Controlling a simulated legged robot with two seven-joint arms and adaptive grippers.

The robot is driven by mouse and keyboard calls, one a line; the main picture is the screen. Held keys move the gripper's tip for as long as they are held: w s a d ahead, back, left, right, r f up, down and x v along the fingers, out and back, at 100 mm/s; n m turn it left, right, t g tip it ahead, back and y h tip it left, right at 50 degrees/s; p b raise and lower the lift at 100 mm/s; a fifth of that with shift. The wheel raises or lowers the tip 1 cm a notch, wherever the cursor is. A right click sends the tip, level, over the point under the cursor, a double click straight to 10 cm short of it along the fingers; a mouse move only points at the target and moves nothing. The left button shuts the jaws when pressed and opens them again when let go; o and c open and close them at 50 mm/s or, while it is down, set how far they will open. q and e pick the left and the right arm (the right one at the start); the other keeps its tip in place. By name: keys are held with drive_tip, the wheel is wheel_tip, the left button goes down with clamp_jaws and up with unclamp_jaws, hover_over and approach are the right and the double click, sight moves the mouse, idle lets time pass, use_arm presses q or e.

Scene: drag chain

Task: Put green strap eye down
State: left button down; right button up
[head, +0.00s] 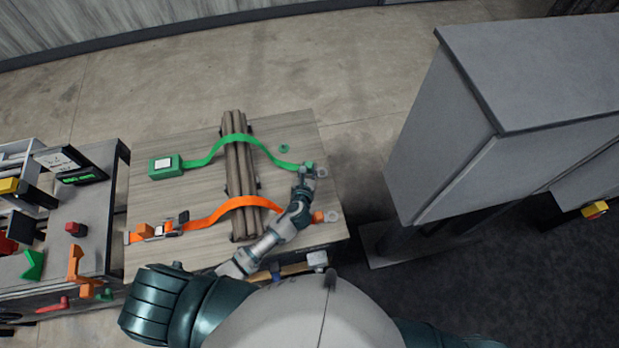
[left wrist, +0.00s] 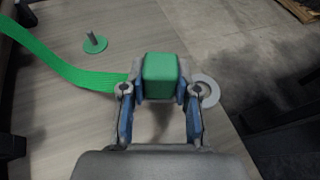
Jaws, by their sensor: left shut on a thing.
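The green strap (head: 202,155) arches over a bundle of brown rods (head: 240,180) on the wooden table. My left gripper (head: 304,174) is shut on the green block at the strap's right end (head: 309,164). In the left wrist view the green block (left wrist: 160,76) sits between the fingers, with the strap (left wrist: 80,76) running off to the left. A grey ring, the eye (head: 321,171), shows just right of the block. In the left wrist view the right finger partly hides this eye (left wrist: 209,88). A green peg (left wrist: 94,43) stands on the table nearby. My right gripper is out of view.
An orange strap (head: 208,220) crosses the rods nearer me, with its own grey ring (head: 332,215) at the right. A green box (head: 165,167) sits at the table's left. A grey cabinet (head: 445,150) stands to the right. A cluttered side table (head: 85,225) is at left.

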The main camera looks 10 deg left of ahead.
sight(309, 174)
use_arm(q)
wheel_tip(309, 174, down, 4)
drive_tip(key=shift+b, duration=0.7)
drive_tip(key=shift+r, duration=0.1)
drive_tip(key=c, duration=0.9)
unclamp_jaws()
drive_tip(key=shift+o, duration=0.2)
drive_tip(key=p+v, duration=0.1)
drive_tip(key=v, duration=1.1)
drive_tip(key=shift+r+p, duration=0.1)
drive_tip(key=shift+p, duration=0.25)
